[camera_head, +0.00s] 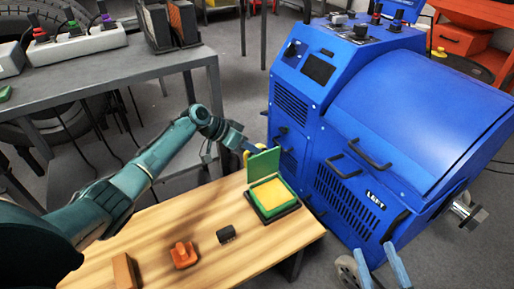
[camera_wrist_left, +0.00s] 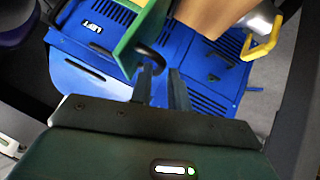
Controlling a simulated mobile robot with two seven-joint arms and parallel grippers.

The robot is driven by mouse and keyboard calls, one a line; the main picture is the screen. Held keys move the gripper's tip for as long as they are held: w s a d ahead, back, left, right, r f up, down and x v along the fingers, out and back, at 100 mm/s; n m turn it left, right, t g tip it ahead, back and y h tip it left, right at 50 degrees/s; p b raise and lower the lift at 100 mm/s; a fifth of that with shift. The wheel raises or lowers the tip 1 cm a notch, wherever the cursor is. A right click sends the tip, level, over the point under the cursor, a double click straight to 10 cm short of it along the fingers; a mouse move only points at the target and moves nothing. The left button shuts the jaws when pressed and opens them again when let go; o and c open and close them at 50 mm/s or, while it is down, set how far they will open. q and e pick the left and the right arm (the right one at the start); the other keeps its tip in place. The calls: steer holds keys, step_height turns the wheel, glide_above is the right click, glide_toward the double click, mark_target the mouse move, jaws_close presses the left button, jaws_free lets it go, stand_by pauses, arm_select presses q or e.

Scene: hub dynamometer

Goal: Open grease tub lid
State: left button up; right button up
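The grease tub (camera_head: 288,205) sits at the right part of the wooden table, with yellow grease showing inside its green rim. Its green lid (camera_head: 264,163) stands about upright at the tub's back edge, so the tub is open. The lid (camera_wrist_left: 138,32) also shows in the left wrist view, just beyond the fingertips. My left gripper (camera_head: 246,150) is behind the lid. In the left wrist view its fingers (camera_wrist_left: 160,72) are apart, with nothing clearly between them. My right gripper (camera_head: 379,256) shows only as two spread, empty fingers at the bottom right.
An orange part (camera_head: 183,255), a small black block (camera_head: 227,234) and a brown block (camera_head: 123,271) lie on the wooden table (camera_head: 215,203). The blue dynamometer (camera_head: 345,130) stands close behind and right. A grey bench (camera_head: 110,75) is at the upper left.

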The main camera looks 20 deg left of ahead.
arm_select(q)
steer(key=p+v, duration=0.2)
steer(key=v, duration=0.8)
arm_select(e)
steer(key=shift+w+d+f+m+g+h, duration=0.1)
steer(key=shift+d+f+m+g+h, duration=0.05)
steer(key=shift+d+m+g+h, duration=0.3)
steer(key=shift+d+f+m+g+h, duration=0.2)
steer(key=shift+m+g+h, duration=0.25)
steer(key=shift+g+h, duration=0.15)
arm_select(q)
steer(key=shift+r, duration=0.15)
